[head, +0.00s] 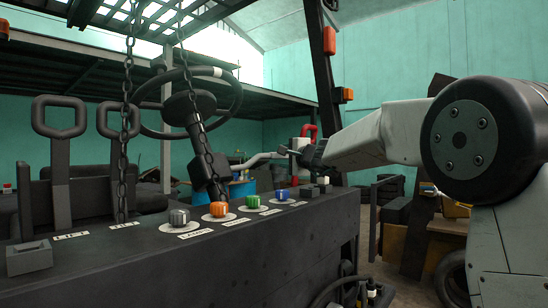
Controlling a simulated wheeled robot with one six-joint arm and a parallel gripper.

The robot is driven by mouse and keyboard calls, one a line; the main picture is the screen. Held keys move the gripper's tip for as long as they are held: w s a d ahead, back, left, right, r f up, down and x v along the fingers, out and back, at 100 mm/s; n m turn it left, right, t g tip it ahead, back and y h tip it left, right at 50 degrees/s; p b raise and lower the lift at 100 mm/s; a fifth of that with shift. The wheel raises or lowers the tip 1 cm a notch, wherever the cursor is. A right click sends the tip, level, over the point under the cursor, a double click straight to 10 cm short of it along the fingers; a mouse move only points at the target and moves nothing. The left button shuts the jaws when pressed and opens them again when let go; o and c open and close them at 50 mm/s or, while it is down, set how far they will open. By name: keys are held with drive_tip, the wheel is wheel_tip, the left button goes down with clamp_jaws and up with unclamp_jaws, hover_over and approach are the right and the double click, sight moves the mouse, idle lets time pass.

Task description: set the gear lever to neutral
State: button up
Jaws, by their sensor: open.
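My gripper (296,152) is open at the end of my pale arm, which reaches in from the right above the console. A pale grey stalk (258,159) with a rounded end lies just left of the gripper's tips. It looks like a gear lever by the steering column, but I cannot read any mark on it. I cannot tell whether the gripper touches it, or which position it is in. The steering wheel (232,96) and its dark column (204,150) stand left of the stalk.
The dark console (190,262) carries grey (179,217), orange (218,209), green (253,201) and blue (281,195) knobs. Two loop-handled levers (59,150) stand at left. Chains (126,110) hang before the wheel. A dark post (323,65) rises behind the gripper.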

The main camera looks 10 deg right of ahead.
drive_tip(key=x, duration=0.6)
drive_tip(key=shift+w+d+f, duration=0.1)
drive_tip(key=shift+w+d, duration=0.15)
